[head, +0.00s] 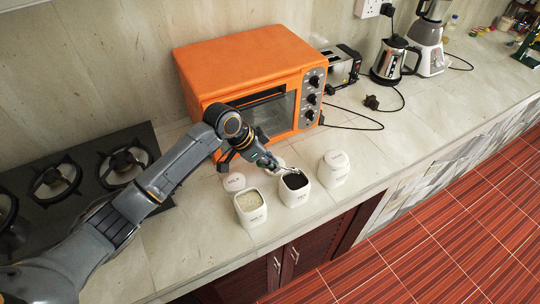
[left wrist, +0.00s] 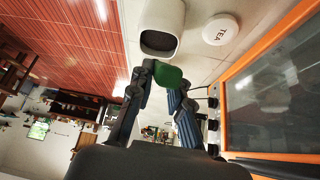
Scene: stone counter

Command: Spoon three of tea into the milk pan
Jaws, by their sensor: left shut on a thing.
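In the head view the spoon's metal part (head: 287,170) reaches to the rim of an open white canister (head: 295,198) with dark contents. Whether the bowl of the spoon is in the contents or just above I cannot tell. The open canister also shows in the left wrist view (left wrist: 160,18). A round white lid marked TEA (left wrist: 221,29) lies beside it. No milk pan is visible. My right gripper is out of view.
An open canister of pale contents (head: 250,210) stands left of the dark one, and a closed canister (head: 333,168) right. A loose lid (head: 234,182) lies behind. The orange oven (head: 245,65) stands close behind, the black hob (head: 88,180) left. The counter edge is close in front.

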